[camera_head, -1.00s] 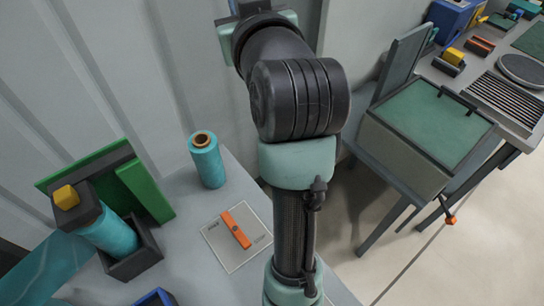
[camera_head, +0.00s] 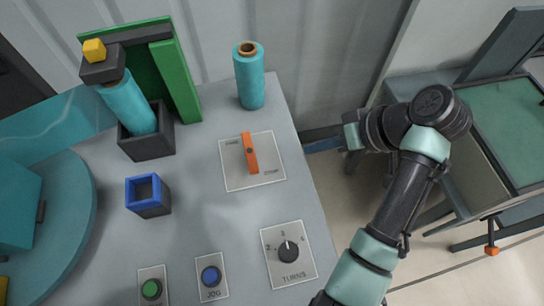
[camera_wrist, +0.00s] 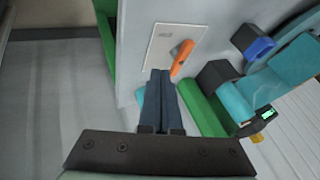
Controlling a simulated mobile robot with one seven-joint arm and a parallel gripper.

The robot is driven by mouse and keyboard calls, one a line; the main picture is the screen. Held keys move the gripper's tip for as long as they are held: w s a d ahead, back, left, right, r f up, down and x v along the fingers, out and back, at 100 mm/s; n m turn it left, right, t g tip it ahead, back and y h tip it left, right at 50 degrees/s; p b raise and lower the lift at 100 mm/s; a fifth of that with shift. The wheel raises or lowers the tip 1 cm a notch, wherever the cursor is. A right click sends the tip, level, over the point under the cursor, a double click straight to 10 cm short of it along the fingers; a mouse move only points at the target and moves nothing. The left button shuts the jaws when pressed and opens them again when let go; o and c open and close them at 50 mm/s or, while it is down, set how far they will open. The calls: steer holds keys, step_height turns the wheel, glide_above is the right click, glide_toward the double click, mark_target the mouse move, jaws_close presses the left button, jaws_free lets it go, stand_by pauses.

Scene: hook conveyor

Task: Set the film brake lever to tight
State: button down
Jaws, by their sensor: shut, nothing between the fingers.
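An orange lever (camera_head: 250,153) is mounted on a pale label plate (camera_head: 234,180) on the grey console top. It lies roughly along the plate's short axis, between a label at upper left and one at lower right, both too small to read surely. My gripper (camera_head: 312,144) is off the console's right edge, pointing left towards the plate, apart from the lever. In the wrist view the dark fingers (camera_wrist: 160,74) are shut together and empty. The orange lever (camera_wrist: 182,58) shows beyond and slightly right of the fingertips there.
A teal film roll (camera_head: 250,82) stands behind the plate. A dark holder (camera_head: 147,146) with another roll and a green panel (camera_head: 176,80) is at back left. A blue box (camera_head: 149,200), a dark dial (camera_head: 288,252) and buttons (camera_head: 210,275) are nearer. A green-topped desk (camera_head: 505,125) is right.

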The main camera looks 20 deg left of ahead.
mark_target(250, 152)
steer(key=x, duration=1)
steer(key=shift+a+f, duration=0.1)
steer(key=shift+f, duration=0.05)
steer(key=shift+s+a+r+p, duration=0.25)
steer(key=shift+s+a+p, duration=0.45)
steer(key=shift+a, duration=0.3)
steer(key=shift+s+a+f, duration=0.1)
steer(key=shift+s+a, duration=0.3)
steer(key=shift+a, duration=0.15)
